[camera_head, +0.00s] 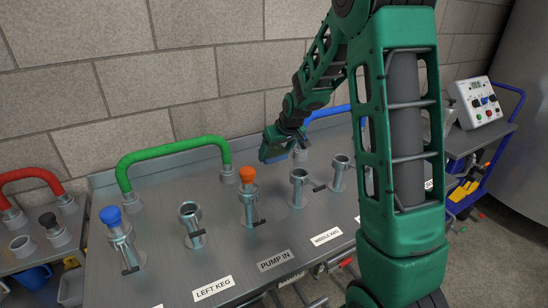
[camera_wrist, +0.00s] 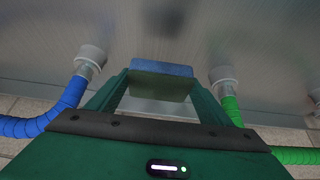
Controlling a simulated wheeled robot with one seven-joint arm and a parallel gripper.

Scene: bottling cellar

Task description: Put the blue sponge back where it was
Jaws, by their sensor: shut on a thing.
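The blue sponge (camera_wrist: 162,70) is held between the two fingers of my gripper (camera_wrist: 160,84) in the wrist view. Its upper face looks blue and the side toward the camera is darker. In the head view my gripper (camera_head: 274,152) is over the rear of the steel bench, between the green hose and the blue hose, and behind the orange-capped port. Only a small bit of blue shows at its tip there. I cannot tell how high the sponge is above the bench top.
The steel bench (camera_head: 160,262) carries several upright ports, one with an orange cap (camera_head: 247,174) and one with a blue cap (camera_head: 110,215). A green hose (camera_head: 170,150) and a blue hose (camera_head: 330,113) arch at the back. A trolley with a control box (camera_head: 481,103) stands right.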

